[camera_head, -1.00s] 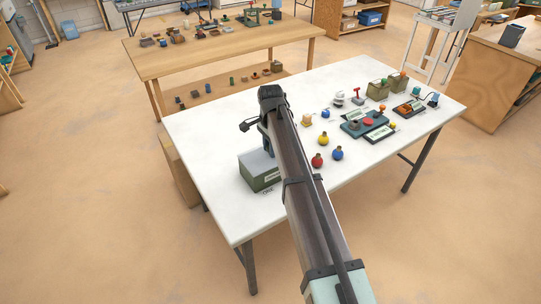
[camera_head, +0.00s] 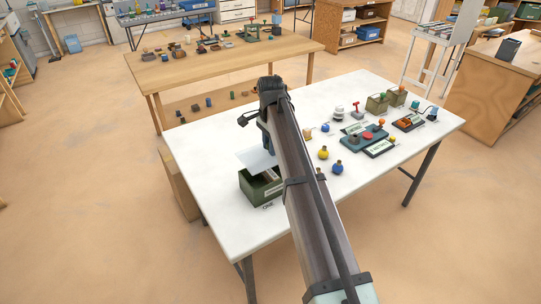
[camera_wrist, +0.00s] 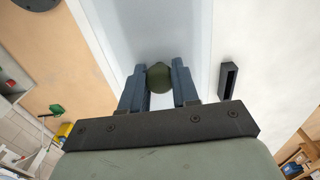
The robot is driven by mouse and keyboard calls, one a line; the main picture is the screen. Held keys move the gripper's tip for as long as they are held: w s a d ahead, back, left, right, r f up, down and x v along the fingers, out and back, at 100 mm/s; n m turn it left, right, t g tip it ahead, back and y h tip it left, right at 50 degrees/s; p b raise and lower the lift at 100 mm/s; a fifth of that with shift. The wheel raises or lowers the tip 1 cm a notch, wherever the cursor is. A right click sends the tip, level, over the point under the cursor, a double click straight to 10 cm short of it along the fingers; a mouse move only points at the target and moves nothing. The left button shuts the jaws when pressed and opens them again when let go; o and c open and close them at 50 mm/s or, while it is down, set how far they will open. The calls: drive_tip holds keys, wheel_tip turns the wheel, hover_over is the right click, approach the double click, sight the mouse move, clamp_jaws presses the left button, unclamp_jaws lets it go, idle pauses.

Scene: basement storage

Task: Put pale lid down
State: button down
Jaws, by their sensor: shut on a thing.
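The pale lid (camera_head: 256,159) is a flat, light panel held just above the green box (camera_head: 255,190) on the white table. The box's top is open and something inside it shows, though too small to make out. In the wrist view the lid (camera_wrist: 150,30) lies beyond my fingers, with a dark green knob (camera_wrist: 158,77) on it. My gripper (camera_wrist: 158,84) is shut on this knob, one blue-grey finger on each side. In the head view my arm hides part of the lid and most of the gripper.
The white table (camera_head: 215,150) has bare room left of the box and along its near edge. Right of my arm stand a yellow ball-shaped item (camera_head: 323,153), a blue one (camera_head: 337,167) and several small devices. A wooden table (camera_head: 170,66) stands behind.

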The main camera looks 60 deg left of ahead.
sight(258, 146)
drive_tip(key=shift+r, duration=0.6)
drive_tip(key=shift+s+a+r, duration=0.1)
drive_tip(key=shift+s+r, duration=0.1)
drive_tip(key=shift+r, duration=0.1)
drive_tip(key=a+f, duration=0.1)
drive_tip(key=s+a+f, duration=0.1)
drive_tip(key=a, duration=0.1)
drive_tip(key=a+f, duration=0.1)
drive_tip(key=shift+s+a+f, duration=0.35)
drive_tip(key=w+a+f, duration=0.2)
drive_tip(key=a+f, duration=0.2)
drive_tip(key=a, duration=0.7)
drive_tip(key=shift+f, duration=4.75)
drive_tip(key=shift+f, duration=0.15)
drive_tip(key=c, duration=0.8)
unclamp_jaws()
drive_tip(key=shift+c, duration=0.2)
